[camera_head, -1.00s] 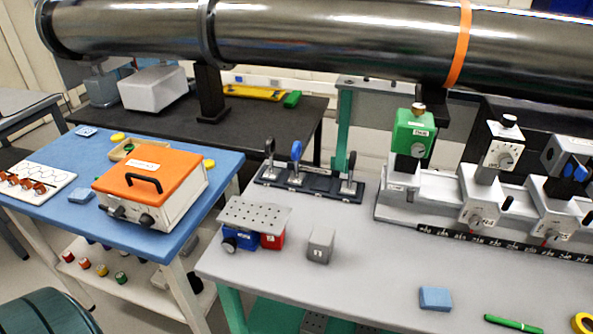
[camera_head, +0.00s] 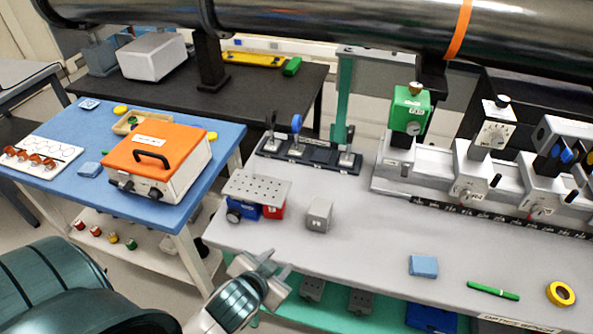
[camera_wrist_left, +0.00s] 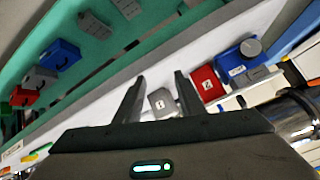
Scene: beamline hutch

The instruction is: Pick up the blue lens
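The blue lens (camera_head: 297,123) stands upright in a dark lens rack (camera_head: 310,154), between two other mounted lenses with grey or dark rims. My left gripper (camera_head: 276,262) is in front of the grey table's near left edge, well short of the rack. In the left wrist view its two fingers (camera_wrist_left: 158,82) stand apart with nothing between them. I cannot make out the blue lens in the left wrist view. My right gripper is not in view.
A perforated plate on blue and red blocks (camera_head: 257,188) and a grey block (camera_head: 319,214) stand between the gripper and the rack. Optics on a rail (camera_head: 430,185) stand to the right. A blue sponge-like block (camera_head: 423,266), green pen (camera_head: 493,290) and yellow tape (camera_head: 561,293) lie front right.

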